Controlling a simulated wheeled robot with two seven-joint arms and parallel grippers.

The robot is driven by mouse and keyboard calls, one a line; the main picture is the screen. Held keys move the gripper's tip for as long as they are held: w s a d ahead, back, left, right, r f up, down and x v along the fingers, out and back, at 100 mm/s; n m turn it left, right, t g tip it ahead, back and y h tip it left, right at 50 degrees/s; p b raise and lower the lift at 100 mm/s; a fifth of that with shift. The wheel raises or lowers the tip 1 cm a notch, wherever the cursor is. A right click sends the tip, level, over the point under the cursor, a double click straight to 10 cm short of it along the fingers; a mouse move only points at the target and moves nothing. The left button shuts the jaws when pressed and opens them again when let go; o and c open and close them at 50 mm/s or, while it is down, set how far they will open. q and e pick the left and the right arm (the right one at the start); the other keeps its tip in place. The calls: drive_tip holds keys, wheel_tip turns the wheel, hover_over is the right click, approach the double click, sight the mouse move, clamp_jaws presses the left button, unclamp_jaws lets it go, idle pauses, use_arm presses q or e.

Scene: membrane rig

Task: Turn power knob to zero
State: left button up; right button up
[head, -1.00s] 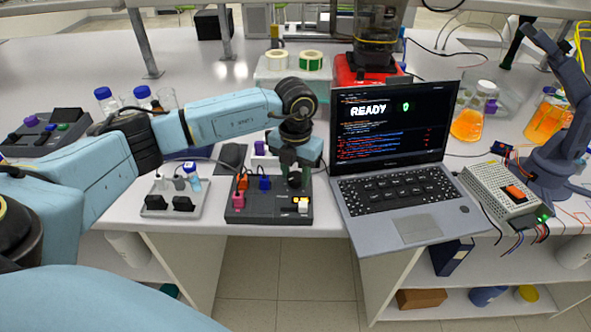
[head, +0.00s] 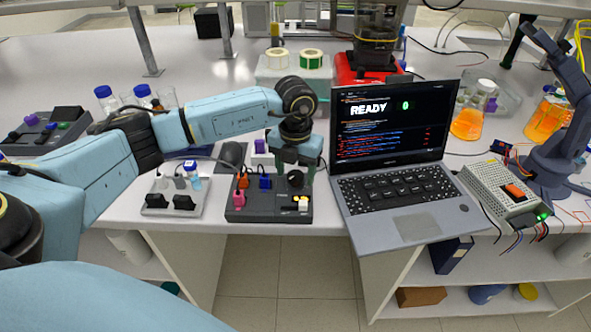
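A black control box (head: 268,213) sits near the front edge of the bench, with orange, blue and pink parts on its left side and a small lit display with a pale switch at front right. A round dark knob (head: 295,179) stands at its back right; I take it for the power knob. My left gripper (head: 297,173) points down over this knob, with its fingers beside it. Whether they press on the knob is too small to tell, and I cannot read the knob's setting. My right gripper is not in view.
A laptop (head: 403,228) showing READY stands close to the right of the box. A beige device (head: 490,187) with wires lies right of the laptop. The bench front edge is just before the box.

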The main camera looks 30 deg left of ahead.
sight(296, 175)
use_arm(q)
wheel_tip(296, 175, up, 13)
drive_tip(key=shift+r, duration=0.2)
idle(0.5)
idle(0.4)
